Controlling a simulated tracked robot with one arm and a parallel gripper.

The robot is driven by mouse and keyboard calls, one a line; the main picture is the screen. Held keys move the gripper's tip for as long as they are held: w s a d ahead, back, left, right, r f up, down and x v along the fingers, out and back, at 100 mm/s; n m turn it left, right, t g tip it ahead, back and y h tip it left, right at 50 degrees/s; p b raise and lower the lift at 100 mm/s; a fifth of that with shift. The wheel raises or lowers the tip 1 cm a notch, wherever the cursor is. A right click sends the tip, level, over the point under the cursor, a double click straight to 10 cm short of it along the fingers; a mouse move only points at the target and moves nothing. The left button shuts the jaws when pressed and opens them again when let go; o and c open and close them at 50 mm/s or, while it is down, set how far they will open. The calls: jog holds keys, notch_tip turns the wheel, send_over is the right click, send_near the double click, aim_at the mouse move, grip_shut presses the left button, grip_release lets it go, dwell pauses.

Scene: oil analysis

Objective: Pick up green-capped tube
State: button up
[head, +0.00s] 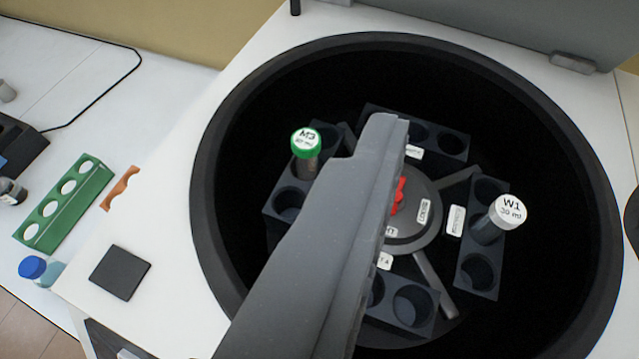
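The green-capped tube (305,152) stands upright in a slot of a dark rack on the left side of the centrifuge rotor. Its cap is marked "M3" with smaller print below. My gripper (388,128) reaches in from the bottom centre as a long grey finger, with its tip over the rotor, right of the tube and apart from it in the picture. I can make out only one finger clearly, so its opening does not show. The finger hides part of the rotor hub and nearby slots.
The round dark centrifuge bowl (216,250) surrounds the rotor with a raised rim. A white-capped tube (503,215) marked "W1" stands in the right rack. A green rack (64,203), an orange piece (121,188) and a blue-capped bottle (38,269) are outside at left.

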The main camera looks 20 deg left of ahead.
jog(key=w+a+n+g+p, duration=0.25)
jog(key=w+n+p, duration=0.2)
jog(key=w, duration=0.25)
jog(key=n+g+p, duration=1.2)
jog(key=n+p, duration=0.7)
send_over(305, 139)
notch_tip(305, 139, down, 9)
jog(key=shift+m, duration=0.25)
jog(key=f+b, duration=0.2)
jog(key=f, duration=0.1)
jog(key=f+b, duration=0.1)
jog(key=f, duration=0.1)
jog(key=shift+s+d+f, duration=0.15)
jog(key=shift+d+f, duration=0.05)
jog(key=shift+d, duration=0.05)
jog(key=shift+f, duration=1.35)
jog(key=shift+a+f+p, duration=0.15)
jog(key=shift+f+p, duration=0.25)
jog(key=shift+f, duration=0.9)
jog(key=shift+a+f+p, duration=0.15)
jog(key=shift+f+p, duration=0.2)
jog(key=shift+f, duration=0.95)
jog(key=shift+c, duration=0.4)
jog(key=c, duration=1)
